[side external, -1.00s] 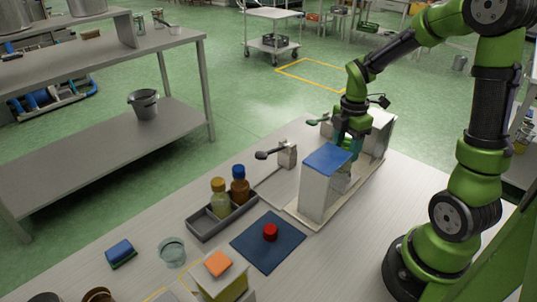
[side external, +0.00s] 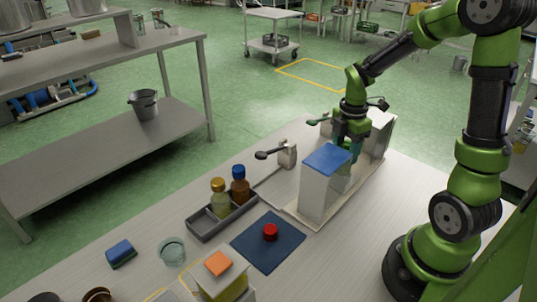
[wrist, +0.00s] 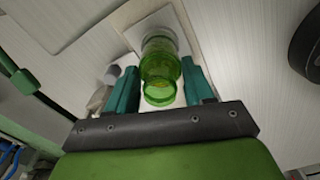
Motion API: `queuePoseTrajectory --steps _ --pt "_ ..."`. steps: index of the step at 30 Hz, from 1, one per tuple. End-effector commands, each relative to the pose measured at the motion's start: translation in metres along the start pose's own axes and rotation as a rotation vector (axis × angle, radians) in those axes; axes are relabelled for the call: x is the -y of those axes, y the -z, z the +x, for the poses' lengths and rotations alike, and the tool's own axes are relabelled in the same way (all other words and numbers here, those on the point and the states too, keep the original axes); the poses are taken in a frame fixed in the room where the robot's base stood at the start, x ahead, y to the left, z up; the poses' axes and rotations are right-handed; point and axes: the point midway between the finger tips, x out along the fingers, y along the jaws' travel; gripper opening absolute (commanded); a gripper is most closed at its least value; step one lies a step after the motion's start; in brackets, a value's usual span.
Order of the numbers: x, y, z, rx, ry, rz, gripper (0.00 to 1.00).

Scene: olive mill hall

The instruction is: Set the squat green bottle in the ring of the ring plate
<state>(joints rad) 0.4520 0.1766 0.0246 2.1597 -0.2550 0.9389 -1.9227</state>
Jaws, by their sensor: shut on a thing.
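The squat green bottle (wrist: 161,62) is clear green glass, and its open mouth faces the wrist camera. My gripper (wrist: 160,88) is shut on it, with one teal finger on each side. In the wrist view, the far end of the bottle overlaps a pale square plate (wrist: 136,34), seemingly the ring plate. A pale rim shows around that end, but I cannot tell whether the bottle is seated or just above it. In the side view my gripper (side external: 350,146) is low behind a blue-topped block, and the bottle and ring are hidden there.
The blue-topped block (side external: 326,158) and a pale block (side external: 381,130) flank my gripper. Left of them are a grey tray (side external: 207,231) with two bottles, a lever-topped post (side external: 287,154), and a blue mat (side external: 251,247) with a red piece (side external: 270,232).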

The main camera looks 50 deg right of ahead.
Motion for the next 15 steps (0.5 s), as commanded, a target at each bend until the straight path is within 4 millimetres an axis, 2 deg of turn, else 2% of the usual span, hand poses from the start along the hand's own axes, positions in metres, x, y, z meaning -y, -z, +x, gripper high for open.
queuePoseTrajectory --steps 15 --pt "0.0 0.0001 0.0086 0.0 0.001 0.001 0.33"
